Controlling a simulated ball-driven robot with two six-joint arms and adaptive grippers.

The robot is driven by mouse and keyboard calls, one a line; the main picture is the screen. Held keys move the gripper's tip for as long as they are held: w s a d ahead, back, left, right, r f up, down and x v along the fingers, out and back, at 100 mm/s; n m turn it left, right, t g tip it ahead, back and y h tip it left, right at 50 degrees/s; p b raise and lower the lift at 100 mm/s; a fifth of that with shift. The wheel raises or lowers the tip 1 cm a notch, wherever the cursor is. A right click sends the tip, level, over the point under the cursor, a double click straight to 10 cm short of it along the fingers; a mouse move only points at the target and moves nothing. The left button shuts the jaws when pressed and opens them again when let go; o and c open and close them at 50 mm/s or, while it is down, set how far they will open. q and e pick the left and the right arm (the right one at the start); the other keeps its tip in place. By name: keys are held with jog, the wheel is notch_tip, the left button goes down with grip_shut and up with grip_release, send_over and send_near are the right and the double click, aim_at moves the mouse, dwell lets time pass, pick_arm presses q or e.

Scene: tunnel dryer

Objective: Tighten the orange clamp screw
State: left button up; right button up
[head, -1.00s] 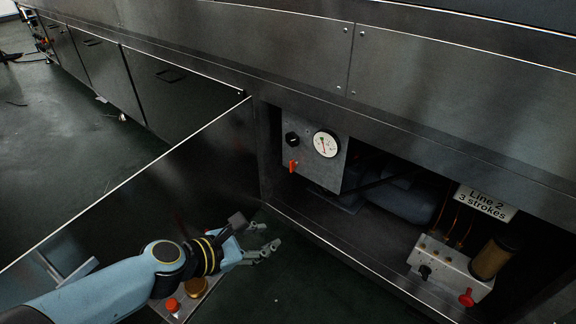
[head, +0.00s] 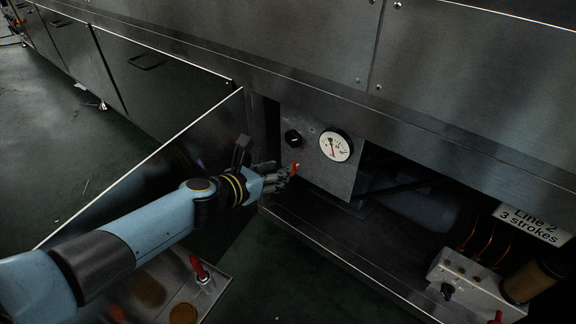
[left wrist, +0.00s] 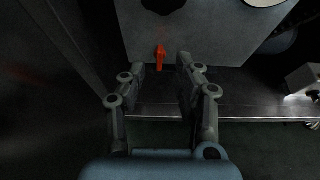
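The orange clamp screw (head: 294,169) sits low on the grey gauge panel (head: 318,165) inside the open cabinet. In the left wrist view the orange screw (left wrist: 160,57) stands upright in the gap between the fingertips. My left gripper (head: 283,172) is at the panel's lower left, its fingers reaching to the screw. In the left wrist view my left gripper (left wrist: 161,75) is open, with a finger on each side of the screw and apart from it. Whether the fingertips reach past the screw is hard to tell. My right gripper is not in view.
A black knob (head: 293,138) and a round gauge (head: 335,146) are on the panel above the screw. The open cabinet door (head: 170,175) stands left of my arm. A block with a sign (head: 533,222) is at lower right. A red-handled lever (head: 198,268) is below my arm.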

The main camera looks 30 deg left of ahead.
aim_at(293, 169)
pick_arm(q)
jog(key=b+x, duration=0.1)
jog(key=x, duration=0.4)
jog(key=shift+w, duration=0.15)
grip_shut()
